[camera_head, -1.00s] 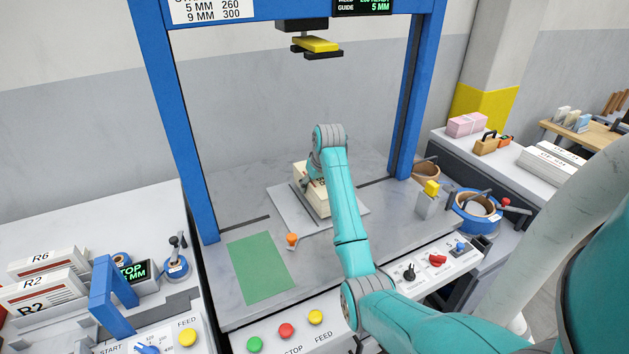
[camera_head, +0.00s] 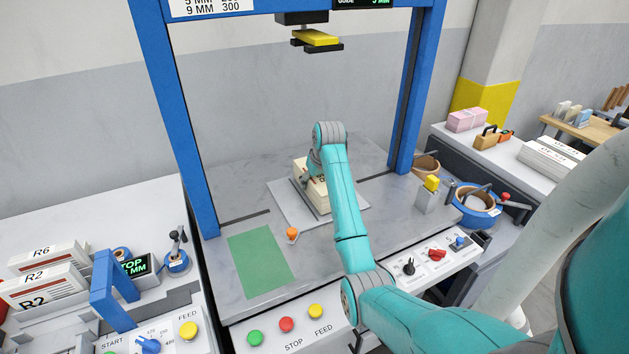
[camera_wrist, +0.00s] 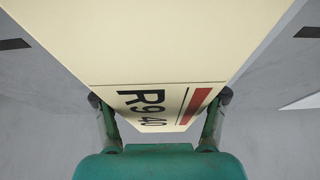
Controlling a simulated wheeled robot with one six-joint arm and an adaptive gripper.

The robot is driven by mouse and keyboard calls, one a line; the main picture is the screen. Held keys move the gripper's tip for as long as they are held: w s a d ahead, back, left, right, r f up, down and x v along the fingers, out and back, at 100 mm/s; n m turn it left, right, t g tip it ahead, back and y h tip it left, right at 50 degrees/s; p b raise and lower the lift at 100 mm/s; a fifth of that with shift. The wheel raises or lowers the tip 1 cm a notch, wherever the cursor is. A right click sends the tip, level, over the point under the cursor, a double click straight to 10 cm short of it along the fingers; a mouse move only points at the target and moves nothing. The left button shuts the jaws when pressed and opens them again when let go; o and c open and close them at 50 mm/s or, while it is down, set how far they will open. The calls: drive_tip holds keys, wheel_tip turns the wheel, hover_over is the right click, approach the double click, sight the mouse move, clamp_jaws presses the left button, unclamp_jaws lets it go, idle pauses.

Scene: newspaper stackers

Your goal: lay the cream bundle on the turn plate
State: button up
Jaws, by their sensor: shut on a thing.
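The cream bundle (camera_head: 312,197) is at the middle of the strapping bench, over the grey square plate (camera_head: 284,205) that looks like the turn plate. It lies level or nearly so; whether its underside touches the plate cannot be told. My gripper (camera_wrist: 160,100) is shut on the bundle, with a finger at each side of its label end in the wrist view. There the bundle (camera_wrist: 150,50) shows a black "R9 40" and a red stripe. In the head view my arm hides part of the bundle and most of the gripper.
A green mat (camera_head: 262,262) and a small orange knob (camera_head: 292,234) lie front left of the plate. A blue frame (camera_head: 178,130) stands around the bench, with a yellow-and-black head (camera_head: 317,38) above. Blue strap rolls (camera_head: 478,205) stand at right.

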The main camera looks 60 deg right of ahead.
sight(319, 177)
drive_tip(key=shift+f, duration=0.2)
drive_tip(key=o, duration=1.8)
drive_tip(key=shift+c, duration=0.2)
drive_tip(key=shift+o, duration=0.7)
drive_tip(key=shift+f, duration=0.15)
drive_tip(key=v, duration=0.7)
drive_tip(key=shift+s+r, duration=0.1)
drive_tip(key=shift+r, duration=0.2)
